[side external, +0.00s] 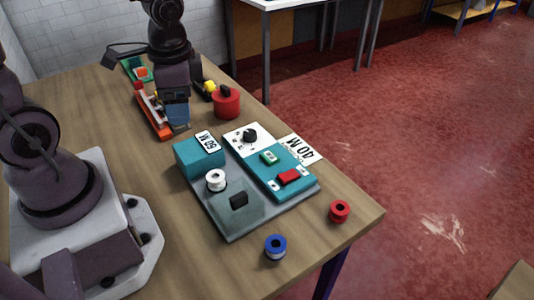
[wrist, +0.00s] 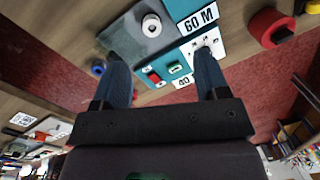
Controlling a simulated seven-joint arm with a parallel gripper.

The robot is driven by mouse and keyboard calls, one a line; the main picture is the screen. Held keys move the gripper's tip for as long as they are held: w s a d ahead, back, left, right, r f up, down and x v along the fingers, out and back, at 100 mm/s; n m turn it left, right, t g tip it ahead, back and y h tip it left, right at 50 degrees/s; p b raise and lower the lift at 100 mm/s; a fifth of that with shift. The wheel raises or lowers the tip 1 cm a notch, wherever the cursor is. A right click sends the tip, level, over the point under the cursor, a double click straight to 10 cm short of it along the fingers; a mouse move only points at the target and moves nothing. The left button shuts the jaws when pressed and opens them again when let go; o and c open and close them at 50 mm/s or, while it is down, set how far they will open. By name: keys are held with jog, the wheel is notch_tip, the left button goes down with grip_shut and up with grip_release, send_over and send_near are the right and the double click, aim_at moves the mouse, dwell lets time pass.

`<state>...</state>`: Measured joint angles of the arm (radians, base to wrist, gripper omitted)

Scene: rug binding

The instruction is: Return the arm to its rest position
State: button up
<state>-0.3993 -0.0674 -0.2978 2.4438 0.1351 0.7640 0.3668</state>
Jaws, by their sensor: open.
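My gripper (side external: 177,116) hangs above the table at the far side of the grey and teal machine (side external: 228,226), near the orange tool. In the wrist view my gripper (wrist: 163,70) has its two blue fingers wide apart, with nothing between them. The machine shows between and beyond the fingers. It carries a white spool (side external: 215,180), a black knob (side external: 250,135), a red switch (side external: 289,177) and a green switch (side external: 269,157). The gripper looks apart from all of these. Whether its tips touch the orange tool cannot be told.
A red spool (side external: 339,211) and a blue spool (side external: 275,246) stand near the table's front corner. A red drum (side external: 227,104) and an orange tool (side external: 153,115) lie close to my gripper. A "60 M" label (side external: 206,142) and "40 M" label (side external: 300,148) show. Bare wood (side external: 90,112) lies left.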

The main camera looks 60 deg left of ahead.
jog(key=s+d+r+n+t, duration=0.1)
jog(key=d+r+n+t, duration=0.1)
jog(key=r, duration=0.4)
jog(key=s+d+r+n+t+h, duration=0.1)
jog(key=s+d+r+n+t, duration=0.1)
jog(key=r, duration=0.4)
jog(key=shift+s+r+t, duration=0.3)
jog(key=shift+r+t, duration=0.1)
jog(key=shift+t, duration=0.5)
jog(key=shift+c, duration=0.2)
